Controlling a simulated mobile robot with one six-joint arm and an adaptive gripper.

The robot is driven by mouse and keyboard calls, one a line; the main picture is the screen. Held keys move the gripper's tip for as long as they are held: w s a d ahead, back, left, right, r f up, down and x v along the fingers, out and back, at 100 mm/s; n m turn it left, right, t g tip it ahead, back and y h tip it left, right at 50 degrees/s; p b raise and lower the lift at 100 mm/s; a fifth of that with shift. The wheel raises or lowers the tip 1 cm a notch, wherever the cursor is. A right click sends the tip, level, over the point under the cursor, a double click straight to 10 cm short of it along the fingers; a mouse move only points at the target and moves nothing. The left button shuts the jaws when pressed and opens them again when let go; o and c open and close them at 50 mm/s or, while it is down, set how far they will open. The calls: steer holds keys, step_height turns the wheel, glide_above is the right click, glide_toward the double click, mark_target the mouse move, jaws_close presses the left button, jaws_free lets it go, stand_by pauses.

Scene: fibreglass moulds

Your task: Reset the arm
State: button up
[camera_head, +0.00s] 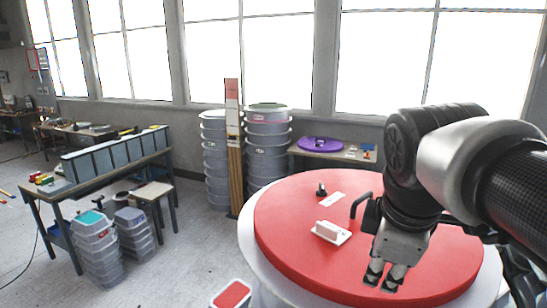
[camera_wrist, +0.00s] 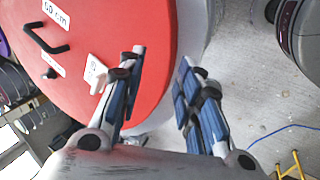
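My gripper (camera_head: 385,278) hangs from my arm over the right front part of the round red mould (camera_head: 290,215) in the head view. In the wrist view my gripper (camera_wrist: 162,65) points down past the edge of the red mould (camera_wrist: 140,25). Its two blue-padded fingers stand apart with nothing between them. The gripper is empty, and the fingertips show above the mould's rim and the grey floor.
A white block on a plate (camera_head: 331,232), a white label (camera_head: 333,199) and a black handle (camera_head: 361,204) sit on the mould. Stacked grey tubs (camera_head: 267,150) stand behind it. A workbench (camera_head: 105,175) is at left.

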steer(key=s+a+f+m+t+y, duration=0.1)
steer(key=s+a+f+m, duration=0.2)
steer(key=s+f+m, duration=0.8)
step_height(320, 180, down, 27)
steer(key=s+m+g+b, duration=0.1)
steer(key=s+b, duration=0.2)
steer(key=b, duration=2.2)
steer(key=shift+m, duration=0.4)
